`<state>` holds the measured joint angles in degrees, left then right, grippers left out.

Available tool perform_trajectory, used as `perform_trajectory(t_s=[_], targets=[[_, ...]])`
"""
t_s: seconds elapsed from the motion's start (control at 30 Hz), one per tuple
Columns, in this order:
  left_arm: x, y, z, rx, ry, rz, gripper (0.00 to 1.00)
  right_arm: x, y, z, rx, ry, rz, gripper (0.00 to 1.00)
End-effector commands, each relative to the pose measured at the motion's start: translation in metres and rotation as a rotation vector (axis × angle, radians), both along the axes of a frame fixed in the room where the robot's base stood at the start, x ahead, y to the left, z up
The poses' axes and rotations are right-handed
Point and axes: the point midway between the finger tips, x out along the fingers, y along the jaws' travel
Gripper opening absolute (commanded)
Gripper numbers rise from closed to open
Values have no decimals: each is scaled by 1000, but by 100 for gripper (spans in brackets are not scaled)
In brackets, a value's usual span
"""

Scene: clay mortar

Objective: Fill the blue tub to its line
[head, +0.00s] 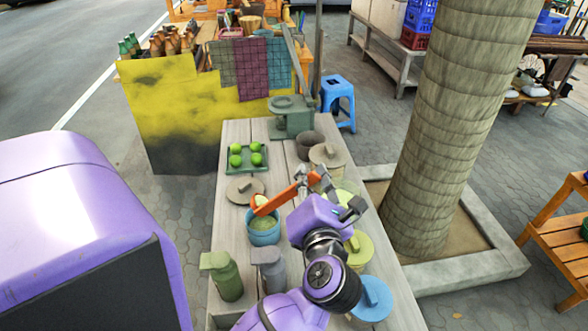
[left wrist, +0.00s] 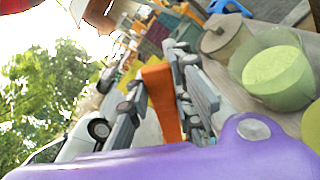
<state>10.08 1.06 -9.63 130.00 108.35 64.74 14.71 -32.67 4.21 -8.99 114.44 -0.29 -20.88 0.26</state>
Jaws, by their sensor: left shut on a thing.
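The blue tub (head: 264,238) stands on the wooden table with green grainy stuff inside; I cannot make out its line. My left gripper (head: 318,183) is shut on the orange handle of a scoop (head: 284,198), which also shows between the fingers in the left wrist view (left wrist: 162,98). The scoop's head, with pale stuff at it, is over the far rim of the tub; I cannot tell whether it touches. A clear bowl of pale green stuff (head: 346,187) is partly behind the gripper; it shows open-topped in the left wrist view (left wrist: 278,75). My right gripper is not in view.
A lidded tan pot (head: 327,156), a dark cup (head: 310,145), a flat round lid (head: 245,190) and a tray of limes (head: 247,170) lie beyond. Green (head: 226,279) and grey (head: 269,270) bottles stand nearer. Yellow (head: 360,250) and blue (head: 372,298) lidded pots are at right.

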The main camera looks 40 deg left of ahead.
Motion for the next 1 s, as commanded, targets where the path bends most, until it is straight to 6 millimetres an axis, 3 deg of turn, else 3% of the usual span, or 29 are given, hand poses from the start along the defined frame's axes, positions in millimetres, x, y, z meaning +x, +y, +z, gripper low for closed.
perform_trajectory(t_s=[0.2,0.53,1.0], targets=[[17,-18,-20,131,124,-1,0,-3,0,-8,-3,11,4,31],[30,-31,-53,295,281,0,0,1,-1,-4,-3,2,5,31],[33,-35,-62,344,326,0,0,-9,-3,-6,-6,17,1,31]])
